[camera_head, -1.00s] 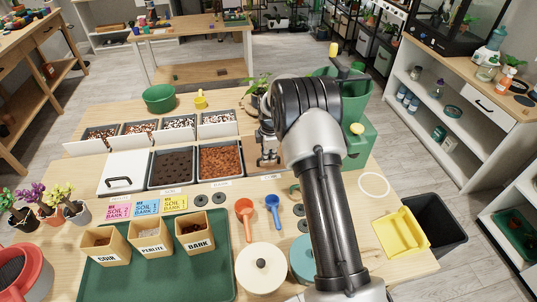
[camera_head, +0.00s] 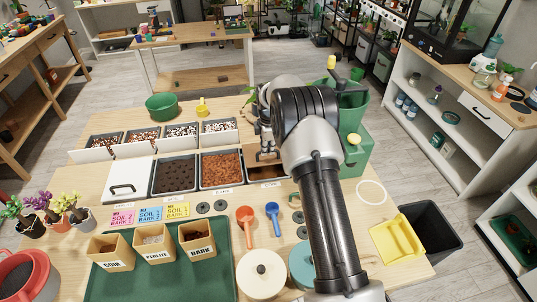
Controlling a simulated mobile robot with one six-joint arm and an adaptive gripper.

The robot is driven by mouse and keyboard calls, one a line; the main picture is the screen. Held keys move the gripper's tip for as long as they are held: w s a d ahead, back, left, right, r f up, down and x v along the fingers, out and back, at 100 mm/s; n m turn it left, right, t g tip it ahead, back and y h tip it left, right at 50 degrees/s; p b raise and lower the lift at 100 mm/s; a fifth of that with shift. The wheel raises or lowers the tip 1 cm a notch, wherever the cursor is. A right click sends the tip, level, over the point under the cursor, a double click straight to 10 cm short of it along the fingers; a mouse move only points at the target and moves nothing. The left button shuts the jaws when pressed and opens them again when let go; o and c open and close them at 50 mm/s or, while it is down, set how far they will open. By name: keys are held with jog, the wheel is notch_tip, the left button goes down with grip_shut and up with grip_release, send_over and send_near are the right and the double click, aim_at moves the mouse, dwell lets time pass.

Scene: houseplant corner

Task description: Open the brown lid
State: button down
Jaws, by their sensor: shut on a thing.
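The brown lid (camera_head: 264,158) is at the right end of the front row of bins, just under my gripper and partly hidden by my arm. Brown surfaces show at this bin, with a darker gap below the lid; how far it is raised is hard to tell. My gripper (camera_head: 267,146) is over the lid, shut on it. The fingertips and the exact grip are small and mostly hidden by my wrist.
Left of it are open bins of orange bark (camera_head: 221,169) and dark soil (camera_head: 174,172), and a white lid (camera_head: 129,179) with a black handle. A green machine (camera_head: 355,152) stands right of my arm. Two scoops (camera_head: 273,216) lie in front.

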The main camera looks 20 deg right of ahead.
jog(key=w+d+r+p, duration=0.1)
jog(key=w+r+p, duration=0.2)
jog(key=w+r, duration=0.1)
jog(key=shift+w+r, duration=0.2)
jog(key=shift+w, duration=0.25)
dwell(0.3)
jog(key=c, duration=2)
grip_release()
jog(key=shift+f, duration=0.1)
jog(key=o, duration=0.3)
jog(key=shift+w+f, duration=0.1)
jog(key=shift+w, duration=0.1)
jog(key=shift+o, duration=0.2)
